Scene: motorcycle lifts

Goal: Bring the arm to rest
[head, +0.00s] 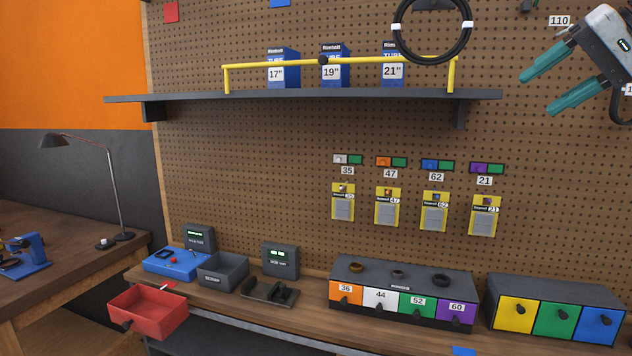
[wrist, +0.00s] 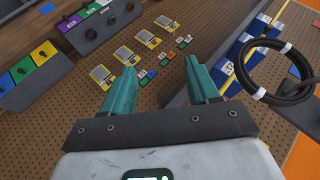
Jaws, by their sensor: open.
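My gripper (head: 548,84) is at the upper right of the head view, raised in front of the pegboard, with its two teal fingers apart and nothing between them. In the wrist view my gripper (wrist: 160,85) shows the same two teal fingers spread, with an empty gap. A black tyre or cable ring with white bands (head: 432,25) hangs left of my gripper in the head view. The same ring (wrist: 278,72) is at the right of the wrist view, apart from the fingers.
A dark shelf (head: 300,97) with a yellow rail (head: 350,63) and blue tube boxes juts from the pegboard. Below, the bench carries a drawer unit with numbered fronts (head: 400,301), a coloured drawer unit (head: 556,315), a grey bin (head: 222,271) and a red open drawer (head: 148,315).

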